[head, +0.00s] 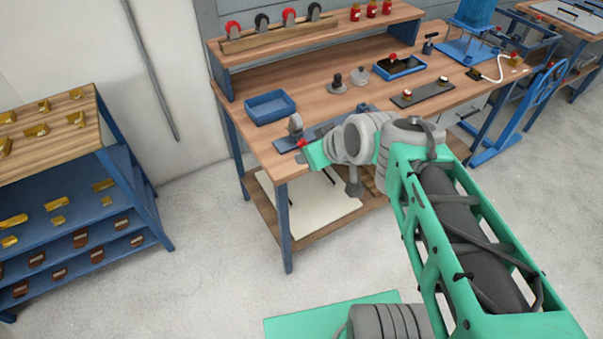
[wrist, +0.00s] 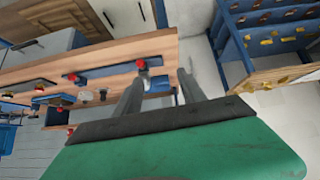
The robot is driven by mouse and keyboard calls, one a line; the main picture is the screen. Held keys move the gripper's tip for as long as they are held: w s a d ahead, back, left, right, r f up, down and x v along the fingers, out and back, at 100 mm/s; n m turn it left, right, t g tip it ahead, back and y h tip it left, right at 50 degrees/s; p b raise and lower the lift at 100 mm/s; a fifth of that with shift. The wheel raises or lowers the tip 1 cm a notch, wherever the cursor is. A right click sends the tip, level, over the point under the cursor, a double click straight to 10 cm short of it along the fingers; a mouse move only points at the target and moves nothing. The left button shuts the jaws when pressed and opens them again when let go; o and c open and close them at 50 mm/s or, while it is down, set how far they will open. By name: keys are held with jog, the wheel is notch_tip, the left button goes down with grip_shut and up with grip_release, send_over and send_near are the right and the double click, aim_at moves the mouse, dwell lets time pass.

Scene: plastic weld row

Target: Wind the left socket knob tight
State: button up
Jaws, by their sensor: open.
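The left socket knob is probably the small red knob on a pale collar (wrist: 141,66) in the wrist view. It stands on a long dark plate (wrist: 105,71) near the bench edge. A second red knob (wrist: 72,77) stands farther along that plate. My gripper (wrist: 161,78) is open, with its two grey fingers apart and nothing seen between them. The knob appears just beyond the tip of the left finger; I cannot tell whether they touch. In the head view, my green gripper (head: 312,153) is over the bench's front left, hiding part of the blue-grey plate (head: 284,145).
A blue tray (head: 270,107) stands behind the plate. A dark strip with red-topped fittings (head: 421,92) and a blue-framed panel (head: 401,67) are farther right. An upper shelf (head: 330,27) runs along the back. A blue rack (head: 125,180) stands left, across open floor.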

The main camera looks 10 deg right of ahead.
jog(key=w+f+n+t+y+b, duration=0.2)
jog(key=w+f+t+b, duration=0.35)
jog(key=f+b, duration=0.8)
jog(key=t+y+b, duration=0.1)
jog(key=t+b, duration=0.3)
jog(key=b, duration=0.6)
send_near(304, 144)
jog(key=shift+n, duration=0.3)
jog(key=x, duration=0.8)
jog(key=shift+w, duration=0.1)
grip_shut()
